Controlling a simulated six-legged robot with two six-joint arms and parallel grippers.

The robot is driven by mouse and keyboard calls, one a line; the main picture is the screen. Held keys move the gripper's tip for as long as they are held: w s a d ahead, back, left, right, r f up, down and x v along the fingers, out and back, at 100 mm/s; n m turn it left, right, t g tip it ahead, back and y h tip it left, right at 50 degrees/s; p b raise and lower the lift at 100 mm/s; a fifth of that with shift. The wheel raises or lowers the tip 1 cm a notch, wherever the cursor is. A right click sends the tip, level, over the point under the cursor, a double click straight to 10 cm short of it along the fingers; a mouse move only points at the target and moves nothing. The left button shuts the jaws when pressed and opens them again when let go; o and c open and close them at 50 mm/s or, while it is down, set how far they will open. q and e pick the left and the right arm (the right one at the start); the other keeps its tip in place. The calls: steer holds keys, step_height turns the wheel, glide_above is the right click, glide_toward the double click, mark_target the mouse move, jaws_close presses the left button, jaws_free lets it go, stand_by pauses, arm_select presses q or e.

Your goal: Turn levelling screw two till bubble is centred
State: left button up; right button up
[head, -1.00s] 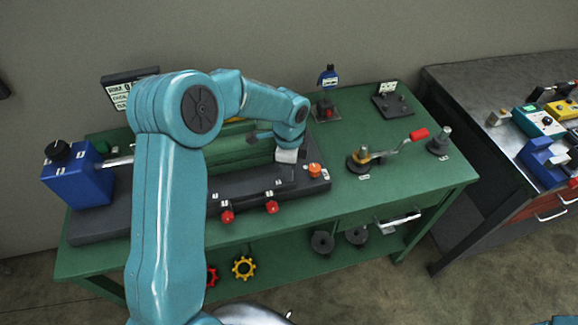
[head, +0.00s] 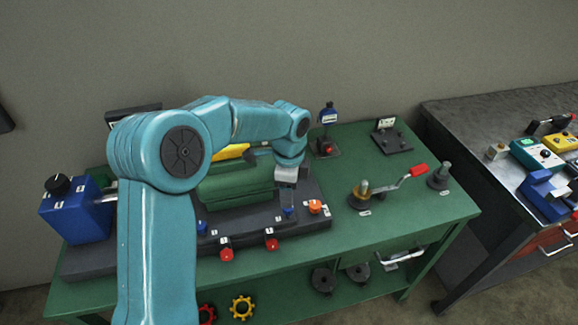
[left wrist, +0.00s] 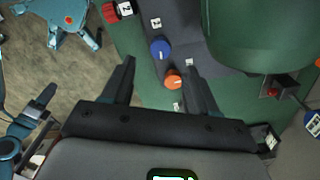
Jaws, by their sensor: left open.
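My left gripper (head: 286,179) is above the right end of the dark base, and its fingers are hard to make out in the head view. In the left wrist view the left gripper (left wrist: 158,66) is open, with nothing held. A blue knob (left wrist: 160,47) and an orange knob (left wrist: 173,79) appear in and near the finger gap. The blue knob (head: 289,212) and orange knob (head: 315,207) also show in the head view. Two red knobs (head: 226,254) (head: 271,244) sit on the base's front. I cannot tell which knob is screw two; no bubble is discernible.
A green cylinder (head: 235,185) lies along the base, beside the gripper. A red-handled lever (head: 405,178) and a post (head: 439,177) stand to the right on the green bench (head: 400,215). Dark limb parts, probably my right gripper (left wrist: 36,103), show at the wrist view's left.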

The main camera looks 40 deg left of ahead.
arm_select(q)
step_height(320, 180, up, 10)
steer(key=shift+r, duration=0.15)
steer(key=shift+s, duration=0.1)
stand_by(0.6)
